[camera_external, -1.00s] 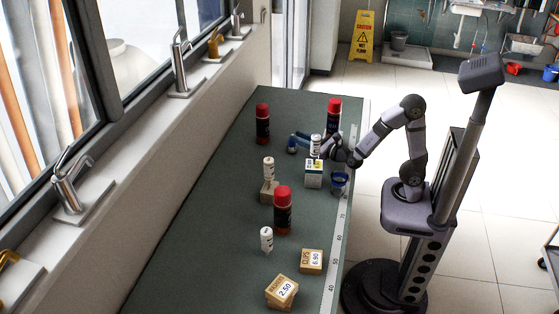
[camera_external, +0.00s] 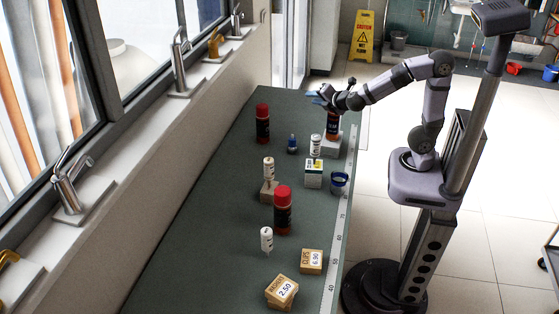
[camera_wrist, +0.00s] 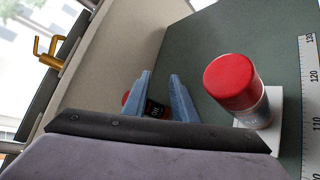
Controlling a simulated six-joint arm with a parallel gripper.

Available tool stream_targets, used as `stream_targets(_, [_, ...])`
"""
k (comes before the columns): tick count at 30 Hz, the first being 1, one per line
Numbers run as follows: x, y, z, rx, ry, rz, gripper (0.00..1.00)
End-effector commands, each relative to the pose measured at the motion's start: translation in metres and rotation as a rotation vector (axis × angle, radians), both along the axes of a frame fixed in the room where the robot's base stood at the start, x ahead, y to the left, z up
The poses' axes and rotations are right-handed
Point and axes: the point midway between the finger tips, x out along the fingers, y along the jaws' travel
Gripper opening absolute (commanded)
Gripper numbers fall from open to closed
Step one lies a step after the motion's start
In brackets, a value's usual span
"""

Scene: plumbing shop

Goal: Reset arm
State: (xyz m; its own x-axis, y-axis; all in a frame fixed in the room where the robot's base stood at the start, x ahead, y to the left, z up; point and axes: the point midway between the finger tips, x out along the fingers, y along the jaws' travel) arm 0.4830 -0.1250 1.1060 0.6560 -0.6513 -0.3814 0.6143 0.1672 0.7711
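My gripper (camera_external: 316,98) is raised above the far end of the green bench, its blue fingers pointing left. In the wrist view my gripper (camera_wrist: 163,95) has its two fingers apart with nothing held. A red-capped can (camera_wrist: 156,108) shows beyond and between them, partly hidden. Another red-capped can (camera_wrist: 240,92) stands right of the fingers on a white block (camera_wrist: 275,110). In the external view this can (camera_external: 332,128) is directly beneath the wrist, which hides its cap. A small blue bottle (camera_external: 292,144) stands upright on the bench, below and left of the gripper.
Red-capped cans stand at back left (camera_external: 262,125) and mid-bench (camera_external: 283,212). A blue roll (camera_external: 339,183) sits by the ruler edge. Labelled boxes (camera_external: 311,262) lie in front.

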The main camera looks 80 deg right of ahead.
Motion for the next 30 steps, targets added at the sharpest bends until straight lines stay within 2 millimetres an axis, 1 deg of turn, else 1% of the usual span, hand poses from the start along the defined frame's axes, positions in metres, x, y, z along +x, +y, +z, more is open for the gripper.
stream_targets(1, [-0.006,0.001,0.015,0.087,-0.019,-0.043,0.25])
stream_targets(5, [-0.018,0.012,0.024,0.325,-0.067,-0.151,0.25])
stream_targets(8, [-0.026,0.027,0.035,0.523,-0.112,-0.237,0.25])
stream_targets(9, [-0.027,0.035,0.041,0.605,-0.132,-0.269,0.25])
stream_targets(10, [-0.033,0.039,0.029,0.656,-0.130,-0.307,0.25])
stream_targets(11, [-0.043,0.039,0.006,0.693,-0.108,-0.355,0.25])
stream_targets(12, [-0.054,0.042,-0.011,0.743,-0.090,-0.410,0.25])
stream_targets(16, [-0.086,0.057,-0.050,0.902,-0.047,-0.581,0.25])
stream_targets(18, [-0.110,0.064,-0.084,0.968,-0.005,-0.691,0.25])
stream_targets(21, [-0.142,0.079,-0.118,1.060,0.045,-0.844,0.25])
stream_targets(24, [-0.168,0.095,-0.144,1.139,0.083,-0.981,0.25])
stream_targets(25, [-0.174,0.099,-0.149,1.159,0.092,-1.017,0.25])
stream_targets(27, [-0.186,0.109,-0.159,1.198,0.108,-1.087,0.25])
stream_targets(30, [-0.197,0.118,-0.167,1.235,0.122,-1.155,0.25])
